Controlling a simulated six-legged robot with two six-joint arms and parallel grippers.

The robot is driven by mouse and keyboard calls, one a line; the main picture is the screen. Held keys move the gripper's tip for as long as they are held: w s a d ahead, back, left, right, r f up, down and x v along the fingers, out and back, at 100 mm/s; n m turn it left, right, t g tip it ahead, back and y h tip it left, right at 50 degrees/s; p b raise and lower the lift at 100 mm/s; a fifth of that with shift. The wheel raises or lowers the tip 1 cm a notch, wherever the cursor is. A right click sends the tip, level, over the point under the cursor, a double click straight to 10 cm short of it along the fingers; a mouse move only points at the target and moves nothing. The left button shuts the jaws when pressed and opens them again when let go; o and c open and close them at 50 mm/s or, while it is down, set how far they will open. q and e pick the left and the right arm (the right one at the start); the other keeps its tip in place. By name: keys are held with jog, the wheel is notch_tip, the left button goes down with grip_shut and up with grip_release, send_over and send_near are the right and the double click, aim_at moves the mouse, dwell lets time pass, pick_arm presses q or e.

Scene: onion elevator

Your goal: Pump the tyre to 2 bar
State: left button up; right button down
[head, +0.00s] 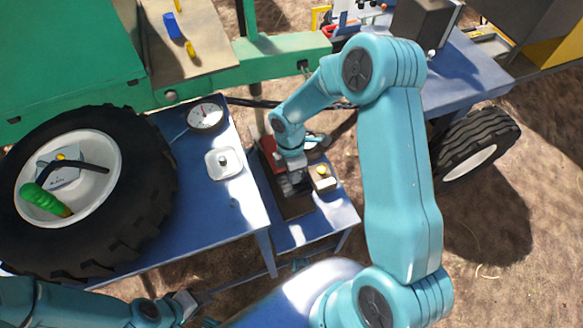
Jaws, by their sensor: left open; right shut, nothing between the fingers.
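The big black tyre (150,165) with a white rim lies at the left on the blue table (228,205). A round white pressure gauge (205,115) with a dark ring is at the table's back edge; its reading is too small to tell. A partly hidden red and dark device (296,208), which looks like a pump, stands on a lower blue platform. My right gripper (291,188) is shut and empty, just over this device; I cannot tell whether it touches. My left gripper (188,303) is open and empty in front of the table, low in the picture.
A white dish (223,163) holding a small part is on the table. A green-handled tool (45,198) lies inside the rim. A small pale block (322,178) is beside the device. Green machinery (265,60) stands behind. My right arm hides part of the right side.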

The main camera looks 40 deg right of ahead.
aim_at(296, 188)
jog(key=f+b, duration=0.1)
jog(key=f, duration=0.1)
jog(key=s+f+b, duration=0.1)
jog(key=f, duration=0.2)
jog(key=shift+s+a+f+b, duration=0.1)
jog(key=shift+a+f+b, duration=0.1)
jog(key=shift+b, duration=0.15)
jog(key=shift+s+a, duration=0.1)
jog(key=shift+s, duration=0.2)
pick_arm(q)
notch_tip(296, 188, down, 4)
jog(key=shift+f, duration=0.15)
pick_arm(e)
jog(key=shift+f, duration=0.1)
jog(key=shift+r+p, duration=0.4)
jog(key=shift+r, duration=0.05)
jog(key=shift+t, duration=0.3)
jog(key=r+p, duration=0.2)
jog(key=r, duration=0.1)
jog(key=r+p, duration=0.1)
jog(key=shift+w+r, duration=0.15)
jog(key=shift+w, duration=0.1)
pick_arm(q)
notch_tip(296, 188, up, 6)
jog(key=d+p, duration=0.1)
jog(key=p, duration=0.1)
jog(key=shift+s+d, duration=0.15)
jog(key=shift+s, duration=0.25)
pick_arm(e)
notch_tip(296, 188, up, 10)
